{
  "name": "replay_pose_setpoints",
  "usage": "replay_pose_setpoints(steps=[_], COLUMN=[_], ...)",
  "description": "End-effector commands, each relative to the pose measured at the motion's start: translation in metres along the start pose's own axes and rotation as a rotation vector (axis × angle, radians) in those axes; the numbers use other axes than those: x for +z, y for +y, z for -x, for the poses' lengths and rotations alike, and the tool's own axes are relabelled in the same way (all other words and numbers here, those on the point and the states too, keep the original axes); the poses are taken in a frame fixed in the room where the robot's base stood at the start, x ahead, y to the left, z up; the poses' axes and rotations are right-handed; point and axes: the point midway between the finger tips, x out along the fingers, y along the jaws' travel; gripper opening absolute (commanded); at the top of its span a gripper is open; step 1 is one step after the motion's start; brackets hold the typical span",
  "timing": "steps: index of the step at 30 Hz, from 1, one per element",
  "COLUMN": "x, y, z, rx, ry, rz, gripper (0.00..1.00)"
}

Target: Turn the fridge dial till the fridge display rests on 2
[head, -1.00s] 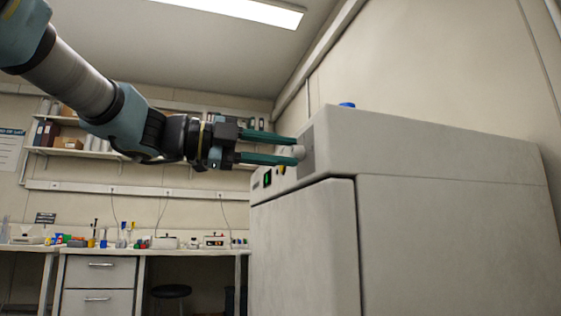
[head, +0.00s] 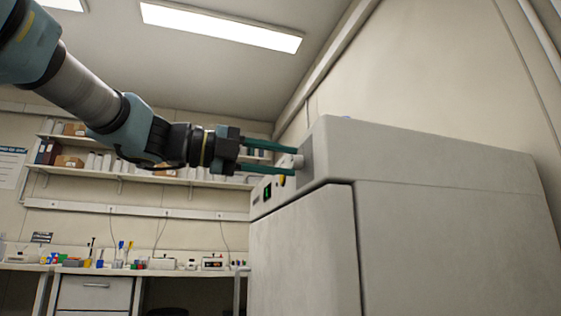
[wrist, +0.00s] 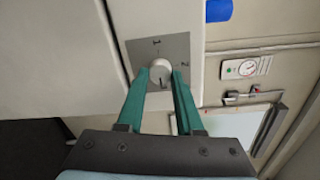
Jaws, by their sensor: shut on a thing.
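The fridge (head: 300,230) is a large pale grey cabinet with a control strip along its front top edge. Its dial (head: 297,160) is a whitish round knob on a grey plate. In the wrist view the dial (wrist: 161,73) shows a dark pointer mark, and the plate (wrist: 172,47) carries small markings, one looking like a 2 at right. My gripper (head: 296,162) is shut on the dial, with a green finger on each side; it also shows in the wrist view (wrist: 161,78). The fridge display (head: 268,191) is a small dark panel with a green digit, too small to read.
A blue object (wrist: 218,10) sits on the fridge top. A bench (head: 190,277) with small labware stands behind at the left, under a shelf (head: 110,174) of boxes and folders.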

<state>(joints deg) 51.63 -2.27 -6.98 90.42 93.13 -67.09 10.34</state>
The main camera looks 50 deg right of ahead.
Motion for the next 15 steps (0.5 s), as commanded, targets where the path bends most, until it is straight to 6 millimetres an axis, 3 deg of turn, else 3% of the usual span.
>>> replay_pose_setpoints(steps=[6, 7, 15], x=[-0.0005, -0.0004, -0.0002], y=[0.0017, 0.0017, 0.0008], z=[-0.0001, -0.0001, -0.0001], rx=[0.003, 0.003, 0.001], ry=[0.002, 0.002, 0.001], rz=[0.000, 0.000, 0.001], gripper=[0.00, 0.39, 0.65])
